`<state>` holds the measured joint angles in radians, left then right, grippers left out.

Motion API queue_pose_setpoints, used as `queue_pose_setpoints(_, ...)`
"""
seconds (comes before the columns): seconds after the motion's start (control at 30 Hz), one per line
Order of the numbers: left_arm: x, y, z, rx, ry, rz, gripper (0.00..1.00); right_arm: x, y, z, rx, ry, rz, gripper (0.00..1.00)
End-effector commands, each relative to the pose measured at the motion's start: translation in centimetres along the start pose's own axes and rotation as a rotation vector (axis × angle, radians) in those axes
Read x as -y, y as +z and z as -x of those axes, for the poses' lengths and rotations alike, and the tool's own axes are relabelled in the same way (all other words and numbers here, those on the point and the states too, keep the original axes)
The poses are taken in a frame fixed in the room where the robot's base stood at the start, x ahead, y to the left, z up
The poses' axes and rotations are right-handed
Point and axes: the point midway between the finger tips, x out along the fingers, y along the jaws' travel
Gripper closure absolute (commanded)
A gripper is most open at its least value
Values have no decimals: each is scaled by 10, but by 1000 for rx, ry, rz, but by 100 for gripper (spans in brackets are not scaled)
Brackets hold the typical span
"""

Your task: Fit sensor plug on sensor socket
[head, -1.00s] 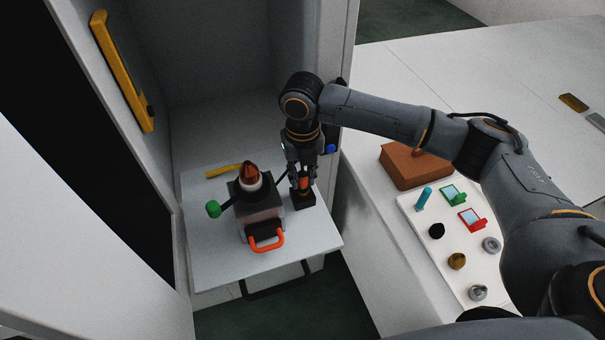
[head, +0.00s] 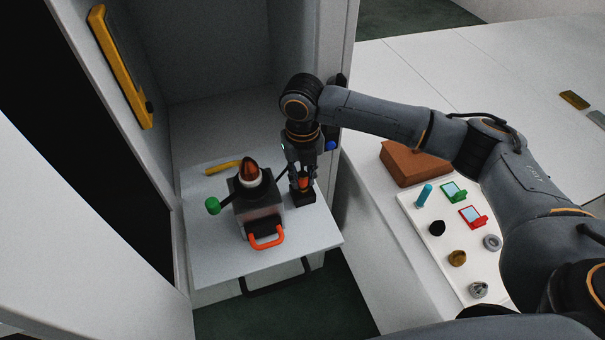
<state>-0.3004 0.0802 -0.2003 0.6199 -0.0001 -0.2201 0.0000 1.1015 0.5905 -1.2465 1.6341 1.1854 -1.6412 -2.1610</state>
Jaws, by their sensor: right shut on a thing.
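My right gripper (head: 302,182) points straight down over the white shelf board and is shut on the orange sensor plug (head: 303,184). The plug is partly hidden between the fingers. Right below it is a small black block, which looks like the sensor socket (head: 303,198), on the board's right part. The plug's lower end is at the top of this block; I cannot tell whether it is seated in it. My left gripper is not in view.
Left of the gripper stands a grey device (head: 258,213) with an orange-brown dome, a green knob and an orange handle. A yellow bar (head: 223,167) lies behind it. The cabinet wall is close behind. A white tray (head: 447,247) with small parts and a brown box (head: 413,163) are at right.

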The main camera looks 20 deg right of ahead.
Motion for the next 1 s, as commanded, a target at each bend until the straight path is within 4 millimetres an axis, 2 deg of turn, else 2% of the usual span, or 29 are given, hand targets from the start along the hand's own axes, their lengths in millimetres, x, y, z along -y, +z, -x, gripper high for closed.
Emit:
queue_pose_setpoints(0.17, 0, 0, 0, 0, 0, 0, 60, 0, 0, -1, 0, 0, 0, 100)
queue_pose_setpoints(0.2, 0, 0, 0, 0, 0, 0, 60, 0, 0, -1, 0, 0, 0, 69)
queue_pose_setpoints(0.3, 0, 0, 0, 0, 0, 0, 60, 0, 0, -1, 0, 0, 0, 50)
queue_pose_setpoints(0.67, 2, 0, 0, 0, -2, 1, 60, 0, 0, 3, 2, 1, 0, 50)
queue_pose_setpoints(0.77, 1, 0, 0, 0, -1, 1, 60, 0, 1, 14, 3, 2, 0, 50)
queue_pose_setpoints(1.0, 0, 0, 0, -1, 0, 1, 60, 0, 1, 64, 5, 1, 1, 50)
